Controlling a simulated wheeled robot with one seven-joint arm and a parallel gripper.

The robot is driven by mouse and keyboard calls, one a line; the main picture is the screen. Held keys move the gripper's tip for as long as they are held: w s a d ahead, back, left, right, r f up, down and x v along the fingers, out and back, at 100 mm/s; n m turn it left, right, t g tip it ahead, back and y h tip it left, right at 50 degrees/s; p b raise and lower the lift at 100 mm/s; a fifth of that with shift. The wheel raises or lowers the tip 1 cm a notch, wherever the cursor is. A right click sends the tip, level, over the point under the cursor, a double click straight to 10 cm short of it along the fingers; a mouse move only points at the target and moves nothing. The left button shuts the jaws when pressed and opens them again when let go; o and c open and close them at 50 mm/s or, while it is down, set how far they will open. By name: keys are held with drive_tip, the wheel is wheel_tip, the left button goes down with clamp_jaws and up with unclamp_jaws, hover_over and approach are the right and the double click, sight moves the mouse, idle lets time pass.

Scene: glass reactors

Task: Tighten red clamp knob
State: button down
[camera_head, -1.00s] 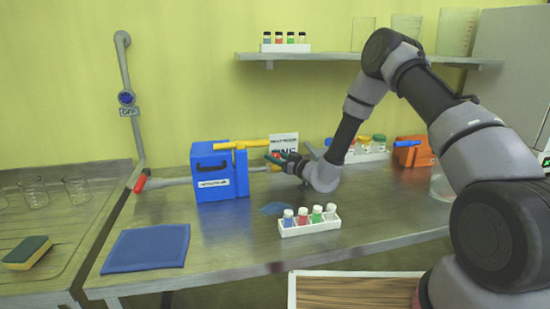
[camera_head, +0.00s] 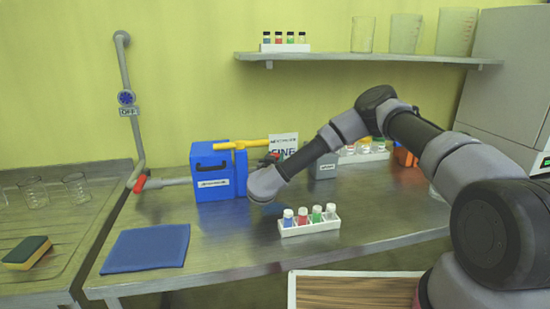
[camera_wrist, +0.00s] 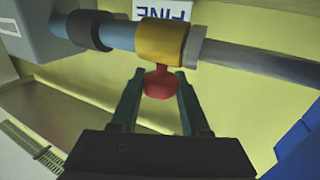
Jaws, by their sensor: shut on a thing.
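The red clamp knob (camera_wrist: 160,84) hangs on a short red stem under a yellow clamp collar (camera_wrist: 162,43) in the wrist view. The collar sits around a horizontal pipe (camera_wrist: 255,62). My gripper (camera_wrist: 160,92) comes from below, with one dark green finger on each side of the knob, and is shut on it. The knob's far side is hidden. In the head view my wrist, low in front of the pipe to the right of the blue box (camera_head: 204,188), hides the gripper and most of the clamp.
A grey box (camera_head: 323,167) stands right of the clamp, with a printed sign (camera_head: 284,143) behind. A blue mat (camera_head: 146,247) lies at the front left. A yellow handle (camera_head: 245,143) sticks out near the blue box.

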drive_tip(key=shift+m+g+h, duration=0.4)
drive_tip(key=shift+m+h, duration=0.7)
drive_tip(key=shift+h, duration=0.9)
drive_tip(key=shift+c, duration=1.9)
unclamp_jaws()
